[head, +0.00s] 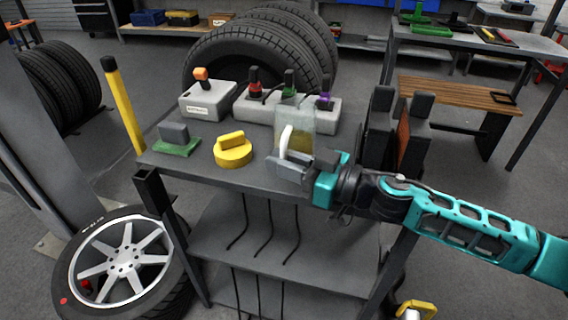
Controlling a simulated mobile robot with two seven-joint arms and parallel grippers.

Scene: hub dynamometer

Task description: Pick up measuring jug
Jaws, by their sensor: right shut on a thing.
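The measuring jug (296,120) is clear, with a yellowish lower part and a white handle (286,141) on its near left side. It stands upright at the right part of the grey cart top (205,168); I cannot tell whether its base touches the surface. My right gripper (287,163) reaches in from the right and is shut on the jug at its handle side, low and in front. The gripper hides the lower part of the jug. My left gripper is not in view.
A yellow round knob-like piece (233,152), a green-based grey block (176,139) and grey boxes with coloured plugs (207,101) stand on the cart. Dark upright blocks (378,130) stand right of the jug. A yellow post (122,105) rises at the left edge. Tyres (235,58) stand behind.

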